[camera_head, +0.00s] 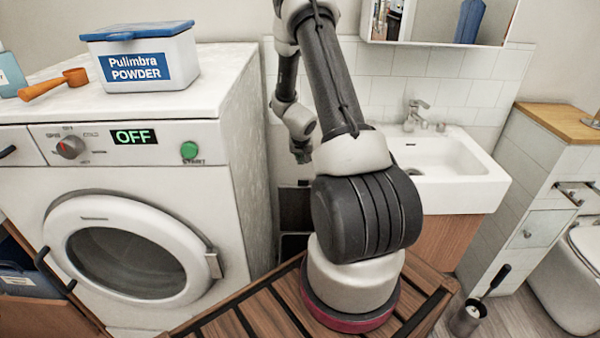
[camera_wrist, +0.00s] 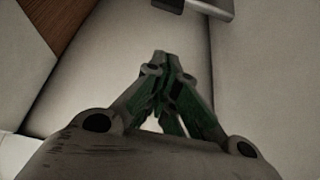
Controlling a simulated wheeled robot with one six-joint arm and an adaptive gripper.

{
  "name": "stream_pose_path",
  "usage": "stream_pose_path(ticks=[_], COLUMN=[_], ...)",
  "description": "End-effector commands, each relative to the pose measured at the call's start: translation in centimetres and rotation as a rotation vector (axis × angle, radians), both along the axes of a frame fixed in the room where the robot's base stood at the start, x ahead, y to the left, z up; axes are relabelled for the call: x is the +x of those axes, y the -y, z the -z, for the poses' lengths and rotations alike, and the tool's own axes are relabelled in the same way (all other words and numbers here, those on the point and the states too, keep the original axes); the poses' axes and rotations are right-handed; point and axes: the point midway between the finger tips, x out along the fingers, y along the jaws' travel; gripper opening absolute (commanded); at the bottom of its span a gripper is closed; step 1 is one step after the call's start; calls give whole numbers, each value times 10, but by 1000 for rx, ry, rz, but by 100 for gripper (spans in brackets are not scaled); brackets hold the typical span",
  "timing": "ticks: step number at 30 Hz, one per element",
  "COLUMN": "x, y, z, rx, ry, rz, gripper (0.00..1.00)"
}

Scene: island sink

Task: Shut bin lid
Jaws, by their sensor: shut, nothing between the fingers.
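My gripper (camera_head: 302,155) hangs in the gap between the washing machine and the sink, partly behind my arm. In the wrist view my gripper (camera_wrist: 165,65) is shut, its green-and-grey fingers together with nothing between them. Below it in the head view is a dark upright panel (camera_head: 294,208) with a black, framed part (camera_head: 292,245) under it. These look like a bin with its lid raised, but my arm and the washing machine hide much of it. The gripper appears above and apart from it. I cannot identify the bin for certain in the wrist view.
The washing machine (camera_head: 120,230) stands close on the left, with a powder box (camera_head: 145,70) and orange scoop (camera_head: 55,84) on top. The sink (camera_head: 450,170) and its cabinet are on the right. In the wrist view, a grey metallic piece (camera_wrist: 205,8) shows at the top edge.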

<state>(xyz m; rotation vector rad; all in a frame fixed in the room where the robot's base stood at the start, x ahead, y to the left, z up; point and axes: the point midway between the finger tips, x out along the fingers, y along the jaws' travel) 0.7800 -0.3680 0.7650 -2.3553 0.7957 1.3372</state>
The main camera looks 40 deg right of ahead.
Motion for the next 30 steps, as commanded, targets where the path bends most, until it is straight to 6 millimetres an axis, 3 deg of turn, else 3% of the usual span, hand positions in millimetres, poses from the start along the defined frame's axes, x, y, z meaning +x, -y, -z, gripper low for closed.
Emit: stream_pose_path(ticks=[5, 17, 24, 30], x=[7, 41, 17, 9], y=[5, 30, 12, 6], z=[16, 89, 82, 80], rx=[-1, 1, 0, 0], ry=[-4, -4, -5, -4], rz=[-7, -6, -9, -7], gripper=[0, 0, 0, 0])
